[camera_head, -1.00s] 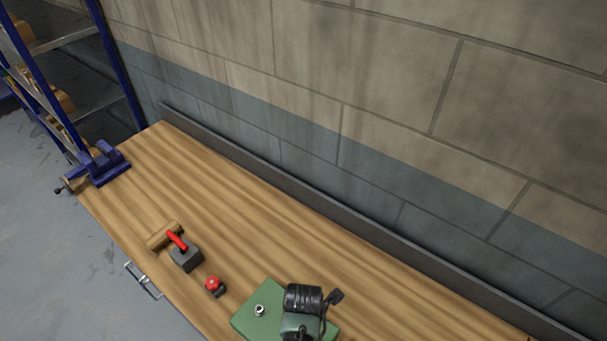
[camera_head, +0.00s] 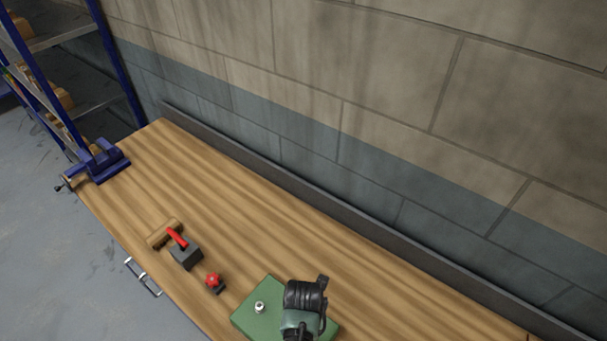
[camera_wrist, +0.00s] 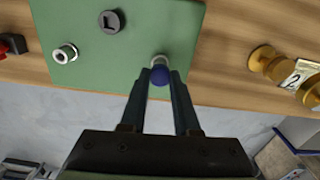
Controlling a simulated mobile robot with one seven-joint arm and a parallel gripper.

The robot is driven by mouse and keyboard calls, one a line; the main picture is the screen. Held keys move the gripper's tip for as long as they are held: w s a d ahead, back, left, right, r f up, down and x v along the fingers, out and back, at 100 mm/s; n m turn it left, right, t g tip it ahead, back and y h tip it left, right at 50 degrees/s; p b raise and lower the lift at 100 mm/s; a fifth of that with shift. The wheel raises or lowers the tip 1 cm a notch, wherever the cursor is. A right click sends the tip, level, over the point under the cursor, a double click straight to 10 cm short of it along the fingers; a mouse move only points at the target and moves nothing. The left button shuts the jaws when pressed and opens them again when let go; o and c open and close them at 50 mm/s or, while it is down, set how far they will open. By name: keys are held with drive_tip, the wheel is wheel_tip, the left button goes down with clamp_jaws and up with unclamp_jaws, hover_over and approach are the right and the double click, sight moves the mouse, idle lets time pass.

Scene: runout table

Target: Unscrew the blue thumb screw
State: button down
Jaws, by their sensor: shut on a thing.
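The blue thumb screw (camera_wrist: 160,75) shows in the wrist view near the front edge of a green plate (camera_wrist: 185,28), on a pale collar. My gripper (camera_wrist: 160,82) is shut on the screw, one finger on each side of its blue head. In the head view the green plate (camera_head: 247,324) lies on the workbench, and my wrist covers its right part, so the screw is hidden there. A silver nut-like fitting (camera_wrist: 65,54) and a dark round knob (camera_wrist: 111,21) also sit on the plate. The silver fitting also shows in the head view (camera_head: 259,307).
A red knob (camera_head: 213,280) and a dark block with a red handle (camera_head: 184,252) stand left of the plate. Brass-coloured parts (camera_wrist: 283,68) lie right of it in the wrist view. A blue vise (camera_head: 104,161) is at the bench's far end. The bench middle is clear.

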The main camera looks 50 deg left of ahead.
drive_tip(key=shift+w, duration=0.1)
drive_tip(key=shift+n, duration=1.1)
drive_tip(key=c, duration=0.7)
unclamp_jaws()
